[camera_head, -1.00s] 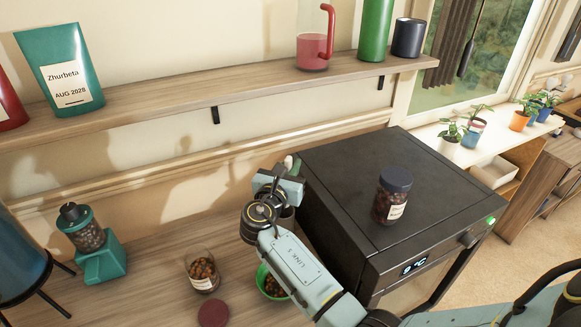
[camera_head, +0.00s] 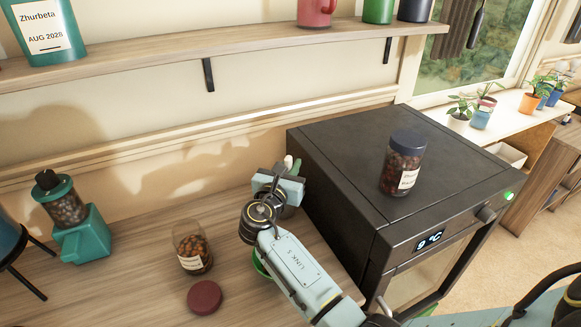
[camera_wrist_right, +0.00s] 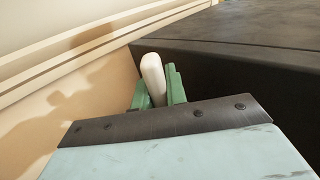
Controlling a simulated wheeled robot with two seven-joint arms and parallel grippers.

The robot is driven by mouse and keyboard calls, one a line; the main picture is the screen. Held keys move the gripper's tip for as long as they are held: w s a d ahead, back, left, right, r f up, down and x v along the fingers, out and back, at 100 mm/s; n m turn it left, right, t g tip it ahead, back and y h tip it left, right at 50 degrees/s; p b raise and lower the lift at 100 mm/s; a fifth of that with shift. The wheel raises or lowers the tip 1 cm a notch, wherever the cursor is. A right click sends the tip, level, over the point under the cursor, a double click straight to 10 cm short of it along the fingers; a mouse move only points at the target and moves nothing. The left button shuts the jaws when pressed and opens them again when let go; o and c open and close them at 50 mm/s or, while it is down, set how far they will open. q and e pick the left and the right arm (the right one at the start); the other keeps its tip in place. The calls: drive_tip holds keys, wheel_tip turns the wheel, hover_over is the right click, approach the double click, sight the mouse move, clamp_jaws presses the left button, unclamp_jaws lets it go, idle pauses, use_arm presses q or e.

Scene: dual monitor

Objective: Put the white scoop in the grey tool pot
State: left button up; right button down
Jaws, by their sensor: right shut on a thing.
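My right gripper (camera_head: 292,165) is at the back of the counter, close to the left side of the black oven-like appliance. Its green fingers show in the right wrist view (camera_wrist_right: 158,90), shut on a white rounded piece, which looks like the handle of the white scoop (camera_wrist_right: 153,74). A small white tip of the scoop also shows in the head view (camera_head: 288,162). The rest of the scoop is hidden by the gripper and wrist. I cannot make out the grey tool pot; my right arm covers the counter there. My left gripper is not in view.
The black appliance (camera_head: 340,150) stands right of the gripper, with a dark-lidded jar (camera_head: 403,165) on top. An open jar of beans (camera_head: 193,252), a dark red lid (camera_head: 204,297), a partly hidden green bowl (camera_head: 260,264) and a teal grinder (camera_head: 82,235) stand left. A shelf (camera_head: 150,63) runs above.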

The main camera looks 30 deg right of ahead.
drive_tip(key=c, duration=1.4)
unclamp_jaws()
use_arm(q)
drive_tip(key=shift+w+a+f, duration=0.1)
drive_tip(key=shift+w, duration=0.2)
use_arm(e)
drive_tip(key=shift+o, duration=0.3)
drive_tip(key=shift+s+a, duration=0.1)
use_arm(q)
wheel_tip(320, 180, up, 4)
drive_tip(key=p, duration=0.4)
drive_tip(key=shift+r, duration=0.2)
use_arm(e)
drive_tip(key=v, duration=0.9)
drive_tip(key=shift+s+a, duration=0.25)
drive_tip(key=shift+a, duration=0.05)
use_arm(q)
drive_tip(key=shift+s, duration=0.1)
use_arm(e)
drive_tip(key=shift+f, duration=0.1)
